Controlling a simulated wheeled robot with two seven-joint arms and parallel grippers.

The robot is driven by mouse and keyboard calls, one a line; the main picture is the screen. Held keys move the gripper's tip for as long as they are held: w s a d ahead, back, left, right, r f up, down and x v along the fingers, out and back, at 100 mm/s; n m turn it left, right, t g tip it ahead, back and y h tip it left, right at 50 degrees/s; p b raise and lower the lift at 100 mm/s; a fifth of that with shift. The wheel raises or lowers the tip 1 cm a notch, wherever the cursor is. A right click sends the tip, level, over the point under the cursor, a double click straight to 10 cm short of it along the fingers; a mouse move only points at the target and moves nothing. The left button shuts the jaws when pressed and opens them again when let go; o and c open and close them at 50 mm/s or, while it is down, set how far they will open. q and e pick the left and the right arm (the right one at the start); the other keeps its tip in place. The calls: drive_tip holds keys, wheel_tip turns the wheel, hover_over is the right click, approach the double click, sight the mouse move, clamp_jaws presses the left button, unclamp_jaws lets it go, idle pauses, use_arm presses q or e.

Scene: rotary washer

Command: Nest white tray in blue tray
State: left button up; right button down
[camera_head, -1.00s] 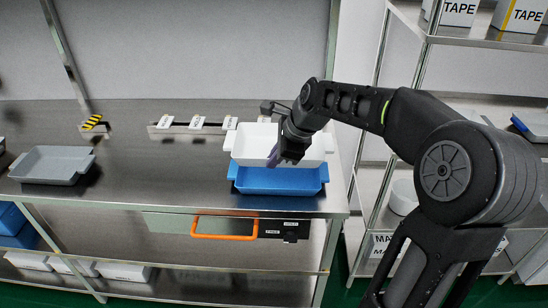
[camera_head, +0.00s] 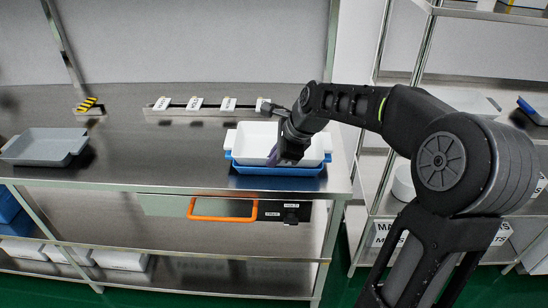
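The white tray (camera_head: 251,146) sits low in the blue tray (camera_head: 258,170) near the right end of the steel table. Only a strip of the blue tray shows below and beside the white one. My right gripper (camera_head: 279,159) is at the right part of the white tray, pointing down over it. Its fingers are dark and partly hidden, so I cannot tell whether they grip the tray. My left gripper is not in view.
A grey tray (camera_head: 43,146) lies at the left of the steel table (camera_head: 150,160). A rail with white labels (camera_head: 195,104) runs along the back. An orange handle (camera_head: 222,218) is below the table edge. A shelf rack stands at the right. The table middle is clear.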

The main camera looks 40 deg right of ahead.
drive_tip(key=shift+s+f, duration=0.2)
drive_tip(key=shift+f, duration=0.35)
drive_tip(key=c, duration=1.6)
unclamp_jaws()
drive_tip(key=shift+f, duration=0.1)
drive_tip(key=shift+w+r+v, duration=0.1)
drive_tip(key=shift+w+v, duration=0.05)
drive_tip(key=shift+v, duration=1.3)
drive_tip(key=shift+w+r+v, duration=0.1)
drive_tip(key=shift+w+v, duration=0.05)
drive_tip(key=shift+v, duration=1.25)
drive_tip(key=shift+w+r+v, duration=0.1)
drive_tip(key=shift+w+v, duration=0.05)
drive_tip(key=shift+v, duration=1.3)
drive_tip(key=shift+f, duration=0.1)
